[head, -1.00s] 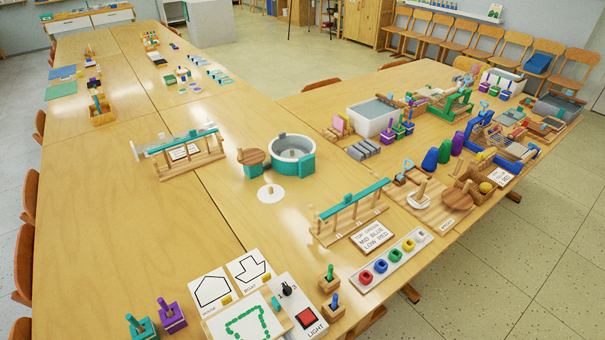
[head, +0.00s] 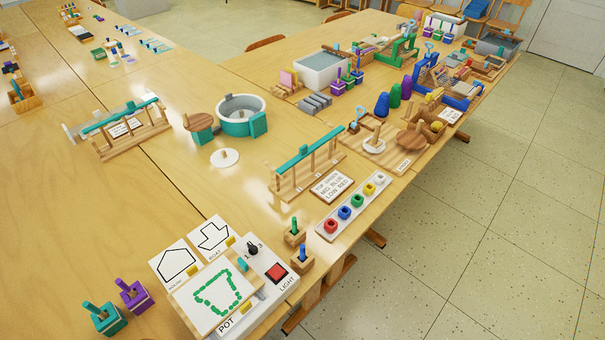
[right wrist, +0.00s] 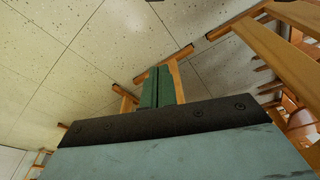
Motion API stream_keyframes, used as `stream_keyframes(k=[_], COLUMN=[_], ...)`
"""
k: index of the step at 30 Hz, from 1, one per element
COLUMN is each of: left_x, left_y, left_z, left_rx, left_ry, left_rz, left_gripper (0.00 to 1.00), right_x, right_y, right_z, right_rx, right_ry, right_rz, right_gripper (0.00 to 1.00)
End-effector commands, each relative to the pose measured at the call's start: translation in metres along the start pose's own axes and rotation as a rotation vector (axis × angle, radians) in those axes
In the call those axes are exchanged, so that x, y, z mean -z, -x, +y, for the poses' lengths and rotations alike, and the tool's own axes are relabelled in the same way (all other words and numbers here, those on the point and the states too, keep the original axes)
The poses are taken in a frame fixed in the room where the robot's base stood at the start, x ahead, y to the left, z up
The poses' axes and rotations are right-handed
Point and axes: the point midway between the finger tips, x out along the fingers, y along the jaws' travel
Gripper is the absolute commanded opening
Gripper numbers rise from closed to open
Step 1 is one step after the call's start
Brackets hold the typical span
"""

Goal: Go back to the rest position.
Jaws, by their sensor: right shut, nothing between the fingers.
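My right gripper (right wrist: 157,88) shows in the right wrist view. Its two green fingers are together with nothing between them. Behind it are the speckled floor and wooden furniture legs, and it touches none of them. Neither gripper shows in the head view. My left gripper is in no frame.
The long wooden table (head: 70,215) carries a board with green dashes (head: 219,299), a light box (head: 277,272), a teal-and-white round tub (head: 242,116), a white basin (head: 322,70) and a strip of coloured knobs (head: 352,205). Open tiled floor (head: 490,230) lies to the right. Chairs (head: 510,12) stand at the back.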

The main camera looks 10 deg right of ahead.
Motion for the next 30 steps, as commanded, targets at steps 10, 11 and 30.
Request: stream_keyframes(k=[10,11,30], left_x=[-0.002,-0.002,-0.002], left_y=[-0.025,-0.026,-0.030], left_z=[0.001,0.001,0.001], left_rx=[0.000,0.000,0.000], left_ry=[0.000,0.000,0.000], left_rz=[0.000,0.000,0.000], left_gripper=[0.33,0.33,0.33], right_x=[-0.120,-0.129,-0.165], right_y=[-0.095,-0.099,-0.110], right_z=[-0.004,-0.004,-0.004], right_rx=[0.006,0.006,0.007], right_ry=[0.016,0.017,0.022], right_rz=[-0.071,-0.074,-0.089], right_gripper=[0.00,0.00,0.00])
